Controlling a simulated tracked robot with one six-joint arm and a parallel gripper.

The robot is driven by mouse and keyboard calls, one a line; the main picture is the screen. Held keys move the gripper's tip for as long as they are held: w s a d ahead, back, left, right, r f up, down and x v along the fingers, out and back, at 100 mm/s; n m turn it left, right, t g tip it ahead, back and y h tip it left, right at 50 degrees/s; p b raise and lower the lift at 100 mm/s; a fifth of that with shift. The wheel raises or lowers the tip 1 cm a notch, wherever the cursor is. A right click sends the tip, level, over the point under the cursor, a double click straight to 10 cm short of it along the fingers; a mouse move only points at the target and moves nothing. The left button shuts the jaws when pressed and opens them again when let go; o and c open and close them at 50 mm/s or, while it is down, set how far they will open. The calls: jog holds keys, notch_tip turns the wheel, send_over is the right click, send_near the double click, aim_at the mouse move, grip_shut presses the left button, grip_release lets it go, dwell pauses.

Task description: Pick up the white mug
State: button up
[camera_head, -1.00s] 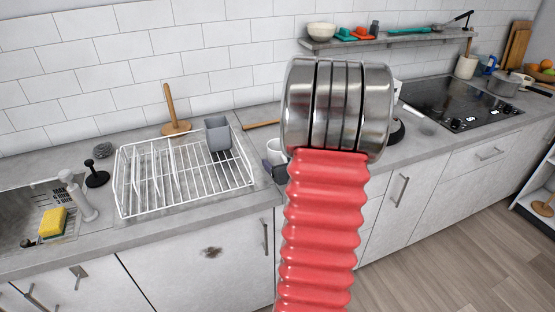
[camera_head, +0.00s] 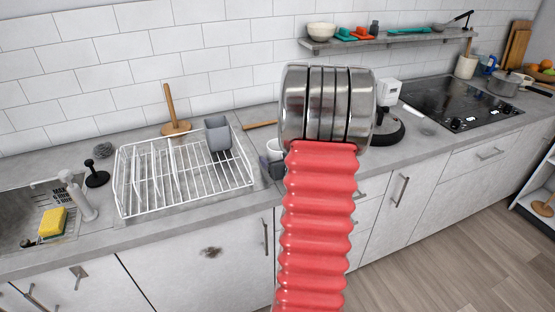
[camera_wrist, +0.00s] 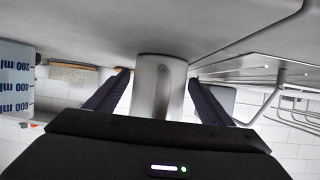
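The white mug (camera_wrist: 150,92) stands upright in the middle of the wrist view, which shows the counter at the top, upside down. Its handle faces the camera. My gripper (camera_wrist: 160,82) has its two dark fingers apart, one on each side of the mug. The fingertips are close to its sides; I cannot tell whether they touch. In the head view only a part of the mug (camera_head: 273,148) shows beside the dish rack, and my arm hides the rest. A dark part of my gripper (camera_head: 274,168) shows just below it.
A white wire dish rack (camera_head: 185,208) with a grey cutlery holder (camera_head: 217,133) stands left of the mug. Its wires also show at the right in the wrist view. A measuring cup (camera_wrist: 15,80) stands at the left there. A black round object (camera_head: 388,130) lies right of my arm.

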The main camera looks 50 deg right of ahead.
jog(key=c, duration=1.2)
jog(key=shift+o, duration=0.2)
jog(key=shift+r, duration=0.1)
notch_tip(320, 180, up, 10)
dwell(0.5)
